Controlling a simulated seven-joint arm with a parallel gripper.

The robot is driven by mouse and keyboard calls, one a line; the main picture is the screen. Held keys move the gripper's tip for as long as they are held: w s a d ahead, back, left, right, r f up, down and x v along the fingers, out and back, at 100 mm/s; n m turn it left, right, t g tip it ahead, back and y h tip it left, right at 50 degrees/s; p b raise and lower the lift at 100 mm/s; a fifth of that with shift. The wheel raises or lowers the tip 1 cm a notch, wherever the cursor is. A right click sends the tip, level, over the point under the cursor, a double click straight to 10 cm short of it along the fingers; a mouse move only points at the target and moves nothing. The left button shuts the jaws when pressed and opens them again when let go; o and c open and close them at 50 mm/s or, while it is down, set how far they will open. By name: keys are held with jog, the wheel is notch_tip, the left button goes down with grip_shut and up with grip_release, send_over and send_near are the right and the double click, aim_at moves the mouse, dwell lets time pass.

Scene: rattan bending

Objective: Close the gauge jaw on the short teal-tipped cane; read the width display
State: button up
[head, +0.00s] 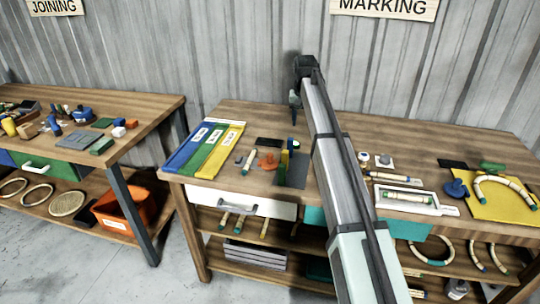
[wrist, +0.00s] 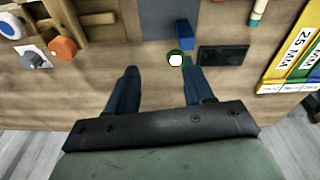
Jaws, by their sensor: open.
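My gripper (head: 294,104) hangs over the back of the marking bench; in the wrist view (wrist: 161,72) its two fingers are apart with nothing between them. Just past the right fingertip is a round green piece with a white end (wrist: 176,59), beside a blue block (wrist: 184,33) on a dark grey plate (wrist: 158,20). I take these as the gauge, but cannot tell which part is its jaw. A short cane with a teal tip (head: 249,160) lies left of the plate; it also shows in the wrist view (wrist: 257,12). A black panel (head: 268,142), perhaps the display, shows no readable figures.
Blue, green and yellow strips (head: 204,148) lie at the bench's left end. An orange piece (head: 268,161) sits near the cane. Right of my arm are a white tray (head: 435,208) and a yellow board with a bent cane (head: 490,209). My arm hides the bench middle.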

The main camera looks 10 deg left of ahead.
jog(key=n+g, duration=0.1)
jog(key=n, duration=0.1)
send_over(270, 154)
notch_tip(270, 154, down, 13)
jog(key=shift+f, duration=0.1)
jog(key=shift+c, duration=0.2)
jog(key=c, duration=0.9)
jog(key=shift+o, duration=0.2)
jog(key=shift+w+a, duration=0.1)
jog(key=shift+a, duration=1.3)
jog(key=o, duration=0.9)
notch_tip(270, 154, up, 14)
